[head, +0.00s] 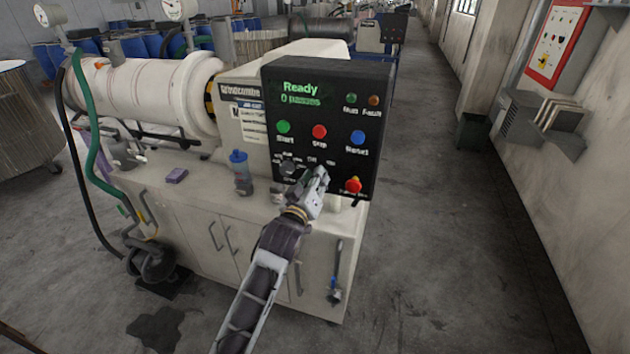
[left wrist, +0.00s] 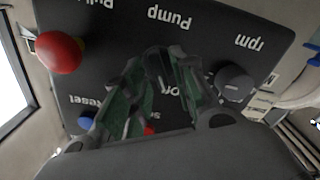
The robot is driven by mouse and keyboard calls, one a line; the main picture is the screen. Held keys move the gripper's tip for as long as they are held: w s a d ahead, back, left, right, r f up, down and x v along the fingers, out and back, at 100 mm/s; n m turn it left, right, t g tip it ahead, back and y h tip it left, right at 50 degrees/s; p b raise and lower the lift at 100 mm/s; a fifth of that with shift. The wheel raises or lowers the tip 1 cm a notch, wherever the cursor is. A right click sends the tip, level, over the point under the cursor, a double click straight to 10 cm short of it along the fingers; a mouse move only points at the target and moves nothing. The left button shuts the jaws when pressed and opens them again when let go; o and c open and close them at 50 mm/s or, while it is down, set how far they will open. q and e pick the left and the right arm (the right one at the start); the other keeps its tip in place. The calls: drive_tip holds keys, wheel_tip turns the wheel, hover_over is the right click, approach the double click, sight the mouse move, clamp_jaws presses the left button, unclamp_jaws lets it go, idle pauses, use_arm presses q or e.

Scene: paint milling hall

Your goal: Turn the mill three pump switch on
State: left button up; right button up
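The control panel (head: 325,75) is a black box reading "Ready, 0 passes" in the head view. My left gripper (head: 321,174) is at its lower face, between a dark knob (head: 287,167) and a red stop button (head: 354,185). In the left wrist view, which shows the labels upside down, the fingertips (left wrist: 166,56) come close together just below the "Pump" label (left wrist: 170,18), over part of the on/off lettering. The gripper looks shut. The pump switch itself is hidden by the fingers; I cannot tell whether they touch it. My right gripper is not in view.
Green (head: 283,127), red (head: 319,131) and blue (head: 357,137) buttons sit above my left gripper. A blue-capped bottle (head: 241,175) and a purple sponge-like block (head: 176,175) stand on the cream cabinet (head: 190,215). The floor (head: 440,230) on the right is clear.

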use_arm(q)
clamp_jaws()
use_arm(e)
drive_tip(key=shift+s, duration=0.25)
use_arm(q)
drive_tip(key=shift+m, duration=0.3)
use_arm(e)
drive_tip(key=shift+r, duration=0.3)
use_arm(q)
drive_tip(key=shift+d+m+p, duration=0.15)
drive_tip(key=shift+m+p, duration=1.65)
drive_tip(key=shift+m, duration=1.05)
drive_tip(key=shift+d+m+p, duration=0.15)
drive_tip(key=shift+m+p, duration=1.65)
drive_tip(key=shift+m, duration=1.05)
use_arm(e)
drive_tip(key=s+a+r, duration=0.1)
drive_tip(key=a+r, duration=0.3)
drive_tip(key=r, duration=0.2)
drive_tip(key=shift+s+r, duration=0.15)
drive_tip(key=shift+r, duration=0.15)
use_arm(q)
drive_tip(key=shift+o, duration=1.2)
unclamp_jaws()
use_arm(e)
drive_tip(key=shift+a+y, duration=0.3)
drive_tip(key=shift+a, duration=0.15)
